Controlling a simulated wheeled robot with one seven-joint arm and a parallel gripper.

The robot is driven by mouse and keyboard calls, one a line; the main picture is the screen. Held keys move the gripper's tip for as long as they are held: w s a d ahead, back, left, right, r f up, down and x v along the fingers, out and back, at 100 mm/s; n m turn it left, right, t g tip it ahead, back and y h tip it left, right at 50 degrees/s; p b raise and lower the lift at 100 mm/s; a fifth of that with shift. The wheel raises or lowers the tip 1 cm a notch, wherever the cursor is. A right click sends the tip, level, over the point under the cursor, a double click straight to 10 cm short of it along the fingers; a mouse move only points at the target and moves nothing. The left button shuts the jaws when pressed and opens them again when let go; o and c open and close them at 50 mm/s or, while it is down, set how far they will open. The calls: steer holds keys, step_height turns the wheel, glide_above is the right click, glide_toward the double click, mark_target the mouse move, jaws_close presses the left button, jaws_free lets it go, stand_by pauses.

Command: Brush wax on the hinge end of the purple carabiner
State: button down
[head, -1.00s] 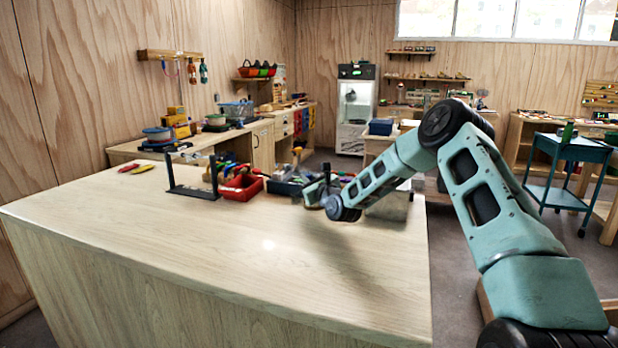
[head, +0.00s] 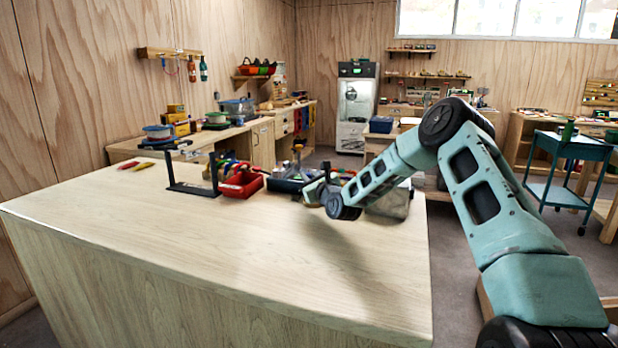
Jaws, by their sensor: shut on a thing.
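My gripper (head: 312,190) is small in the head view, low over the back right of the pale wooden table, beside the dark bin. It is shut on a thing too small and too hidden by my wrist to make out. I cannot pick out the purple carabiner, its hinge end, a brush or wax. Small coloured gear shows in and around the red bin (head: 238,187) and the dark blue bin (head: 284,186), but single pieces are not clear.
A black upright frame (head: 195,189) stands left of the red bin. A red and a yellow item (head: 143,166) lie at the far left. A grey bin (head: 393,206) is behind my wrist at the right edge. The table's front and middle (head: 220,245) are clear.

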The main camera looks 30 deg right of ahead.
steer(key=shift+f+b, duration=0.3)
steer(key=shift+f, duration=0.1)
stand_by(0.7)
steer(key=shift+r+p, duration=1.65)
steer(key=shift+r, duration=1.9)
